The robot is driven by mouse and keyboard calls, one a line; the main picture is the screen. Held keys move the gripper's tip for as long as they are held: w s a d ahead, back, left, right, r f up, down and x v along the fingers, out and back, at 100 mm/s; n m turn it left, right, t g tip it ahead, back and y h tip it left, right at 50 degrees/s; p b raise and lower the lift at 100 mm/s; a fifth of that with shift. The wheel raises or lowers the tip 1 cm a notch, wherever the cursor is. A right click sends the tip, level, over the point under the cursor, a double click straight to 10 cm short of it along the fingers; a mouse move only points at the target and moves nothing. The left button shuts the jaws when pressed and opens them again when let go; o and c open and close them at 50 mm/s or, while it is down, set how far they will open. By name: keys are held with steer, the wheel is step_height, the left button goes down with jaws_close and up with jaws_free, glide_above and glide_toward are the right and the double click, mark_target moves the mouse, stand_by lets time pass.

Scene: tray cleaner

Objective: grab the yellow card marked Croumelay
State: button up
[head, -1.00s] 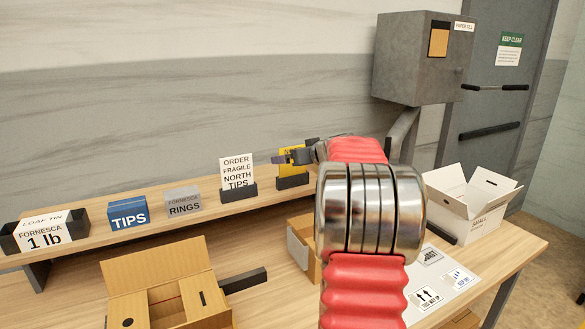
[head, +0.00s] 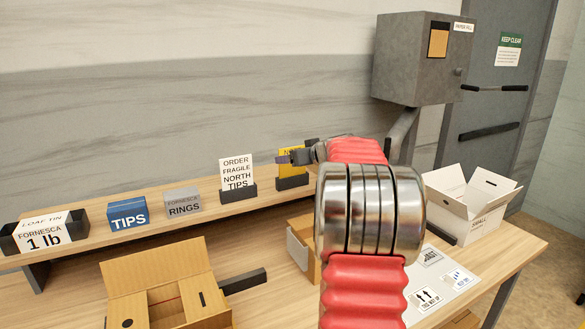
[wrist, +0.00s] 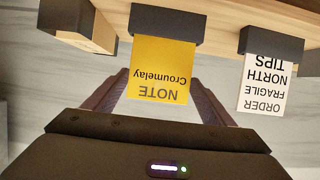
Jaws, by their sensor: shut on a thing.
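The yellow card (wrist: 160,72) reads "NOTE Croumelay" and appears upside down in the wrist view. Its far edge still sits in a dark holder (wrist: 164,22). In the head view the card (head: 287,171) stands on the shelf, partly covered by my gripper (head: 290,157). In the wrist view my gripper (wrist: 158,92) has one finger on each side of the card and is shut on it. The card's side edges near the fingertips are partly hard to make out.
A white "ORDER FRAGILE NORTH TIPS" card (head: 237,172) stands in its own holder to the left. Open cartons stand below and right.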

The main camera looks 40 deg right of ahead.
step_height(320, 180, up, 28)
stand_by(1.2)
